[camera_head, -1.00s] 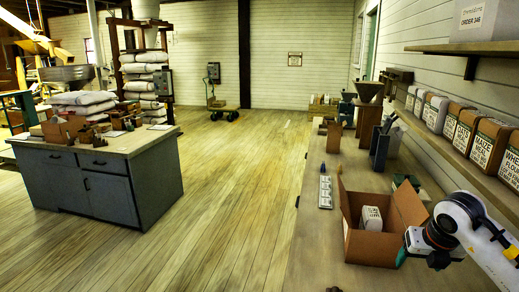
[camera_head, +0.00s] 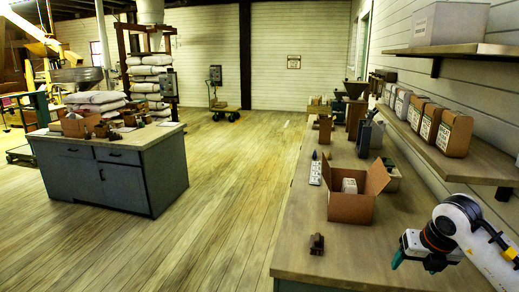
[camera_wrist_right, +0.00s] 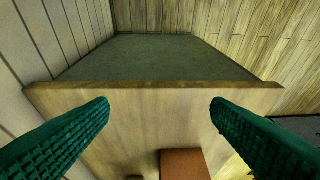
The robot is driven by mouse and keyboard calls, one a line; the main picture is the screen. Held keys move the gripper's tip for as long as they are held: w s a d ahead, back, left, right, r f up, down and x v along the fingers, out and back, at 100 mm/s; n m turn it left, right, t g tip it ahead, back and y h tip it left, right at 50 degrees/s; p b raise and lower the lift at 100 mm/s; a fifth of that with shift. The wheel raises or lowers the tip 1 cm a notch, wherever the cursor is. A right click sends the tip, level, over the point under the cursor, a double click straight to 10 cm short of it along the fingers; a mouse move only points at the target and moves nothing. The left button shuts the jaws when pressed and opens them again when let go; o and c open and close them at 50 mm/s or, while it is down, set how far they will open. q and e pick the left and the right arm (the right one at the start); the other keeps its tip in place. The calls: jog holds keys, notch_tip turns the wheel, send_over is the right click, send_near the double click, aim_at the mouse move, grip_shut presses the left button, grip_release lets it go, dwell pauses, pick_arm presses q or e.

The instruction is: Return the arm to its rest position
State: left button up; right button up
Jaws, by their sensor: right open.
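My right arm comes in from the right in the head view, and its gripper (camera_head: 415,264) hangs over the near right part of the long wooden bench (camera_head: 345,240). In the right wrist view the two green ribbed fingers of the right gripper (camera_wrist_right: 160,106) stand wide apart, with nothing held between them. An open cardboard box (camera_head: 350,208) with a white packet (camera_head: 349,186) inside stands on the bench, up and left of the gripper and apart from it. My left gripper is not in view.
A small dark brown object (camera_head: 317,244) lies near the bench's left edge. A wall shelf (camera_head: 470,160) with several paper bags runs along the right, above the bench. A grey cabinet (camera_head: 110,175) stands at left. The wooden floor between is clear.

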jog(key=w+a+f+m+y, duration=0.2)
jog(key=a+f+m+y, duration=0.2)
jog(key=a+f+y, duration=1.05)
notch_tip(320, 180, down, 19)
jog(key=s+d+m+t+h, duration=0.25)
jog(key=m+t+h, duration=0.45)
jog(key=m, duration=0.6)
jog(key=s+d+f+m+g+h, duration=0.25)
jog(key=s+f+m+h, duration=0.45)
jog(key=s+f, duration=1.05)
jog(key=s+a+f+m+g, duration=0.1)
jog(key=s+f+m+g, duration=0.2)
jog(key=s, duration=1.1)
jog(key=s+a+f+m+g, duration=0.1)
jog(key=s+f+m+g, duration=0.3)
jog(key=s+f, duration=0.5)
jog(key=s+g, duration=0.1)
jog(key=s, duration=0.4)
jog(key=shift+s+a+f, duration=0.2)
jog(key=shift+s, duration=0.15)
